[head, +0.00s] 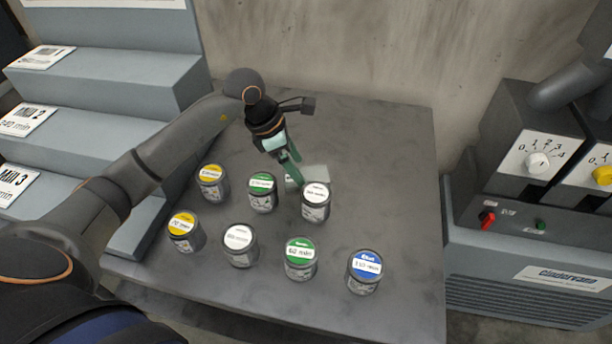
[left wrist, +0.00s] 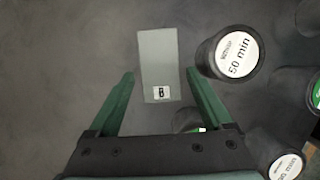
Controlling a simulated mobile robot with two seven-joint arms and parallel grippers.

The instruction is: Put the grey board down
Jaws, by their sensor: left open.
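The grey board (left wrist: 158,45) is a small pale rectangle with a black-and-white label near its lower end in the left wrist view. It appears to lie flat on the dark grey table. In the head view the board (head: 318,172) shows as a pale patch behind the cans, partly hidden by my left gripper (head: 292,172). My left gripper, with green fingers, is open. In the left wrist view its fingers (left wrist: 160,76) stand on either side of the board's lower part, apart from it, with clear gaps. My right gripper is not in view.
Several lidded cans with yellow, green, white and blue labels stand on the table (head: 405,190). A white-lidded can (head: 315,202) is close beside the board and my left gripper. Grey steps (head: 120,90) rise at left; a control box (head: 535,150) stands at right. The table's right side is clear.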

